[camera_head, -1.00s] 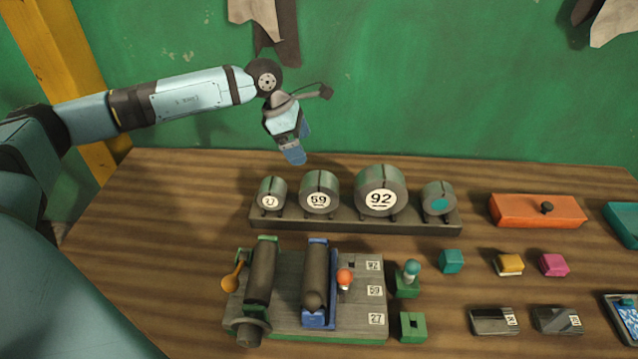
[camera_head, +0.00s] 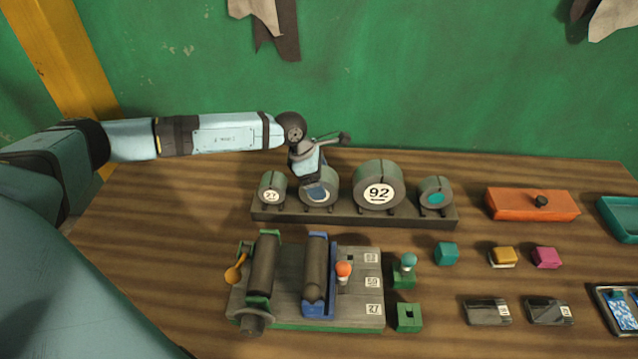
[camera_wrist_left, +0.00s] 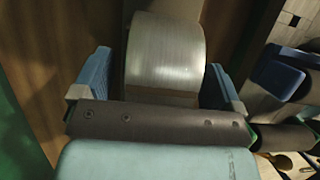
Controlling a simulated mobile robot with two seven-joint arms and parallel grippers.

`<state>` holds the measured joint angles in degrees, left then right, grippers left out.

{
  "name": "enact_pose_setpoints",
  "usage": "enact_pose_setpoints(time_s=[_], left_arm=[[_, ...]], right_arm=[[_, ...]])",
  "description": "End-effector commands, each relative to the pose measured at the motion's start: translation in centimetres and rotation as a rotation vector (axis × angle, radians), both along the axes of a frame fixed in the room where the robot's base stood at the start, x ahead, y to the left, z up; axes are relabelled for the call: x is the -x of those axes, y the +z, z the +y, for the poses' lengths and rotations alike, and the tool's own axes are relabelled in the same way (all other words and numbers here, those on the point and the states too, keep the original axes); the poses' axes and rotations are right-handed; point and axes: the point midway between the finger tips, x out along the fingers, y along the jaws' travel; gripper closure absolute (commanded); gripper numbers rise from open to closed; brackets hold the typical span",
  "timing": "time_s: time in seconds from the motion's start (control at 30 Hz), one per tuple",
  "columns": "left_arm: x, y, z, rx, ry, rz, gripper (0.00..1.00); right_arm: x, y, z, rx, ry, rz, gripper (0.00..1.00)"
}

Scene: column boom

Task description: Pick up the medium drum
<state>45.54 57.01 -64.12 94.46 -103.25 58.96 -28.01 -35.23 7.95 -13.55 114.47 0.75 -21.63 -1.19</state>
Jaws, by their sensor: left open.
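The medium drum (camera_head: 333,185) is a grey metal cylinder on the dark rack (camera_head: 345,217), second from the left. In the left wrist view the drum (camera_wrist_left: 165,52) lies between the two blue fingertips of the left gripper (camera_wrist_left: 158,85). The fingers are open, one on each side, with a gap visible beside the drum. The drum still rests on the rack. My right gripper is not in view.
A small drum marked 27 (camera_head: 271,187) stands close to the left, and the larger 92 drum (camera_head: 378,182) close to the right. A teal-centred drum (camera_head: 434,194) ends the row. In front is a fixture with two rollers (camera_head: 315,270). An orange box (camera_head: 530,204) lies right.

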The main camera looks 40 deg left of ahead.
Motion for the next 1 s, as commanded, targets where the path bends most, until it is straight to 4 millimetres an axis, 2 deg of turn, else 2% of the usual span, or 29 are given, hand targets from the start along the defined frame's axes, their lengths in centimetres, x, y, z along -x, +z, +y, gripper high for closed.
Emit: enact_pose_setpoints(time_s=[0.23, 0.27, 0.5, 0.53, 0.83, 1.0], left_arm=[[-0.1, -0.5, -0.1, -0.001, 0.000, 0.000, 0.08], [-0.1, -0.5, -0.1, -0.001, 0.000, 0.000, 0.13], [-0.1, -0.5, -0.1, 0.000, 0.000, -0.001, 0.68], [-0.1, -0.4, -0.1, 0.000, 0.000, -0.001, 0.70], [-0.1, -0.1, -0.1, 0.000, 0.000, -0.002, 0.70], [-0.2, 1.3, -0.1, 0.000, -0.001, -0.003, 0.70]], right_arm=[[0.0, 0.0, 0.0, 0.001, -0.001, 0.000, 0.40], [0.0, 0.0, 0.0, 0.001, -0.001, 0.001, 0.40], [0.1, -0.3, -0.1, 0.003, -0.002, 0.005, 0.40], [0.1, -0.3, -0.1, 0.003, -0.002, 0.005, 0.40], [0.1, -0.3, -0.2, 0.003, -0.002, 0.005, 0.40], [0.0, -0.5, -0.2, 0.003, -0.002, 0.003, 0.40]])
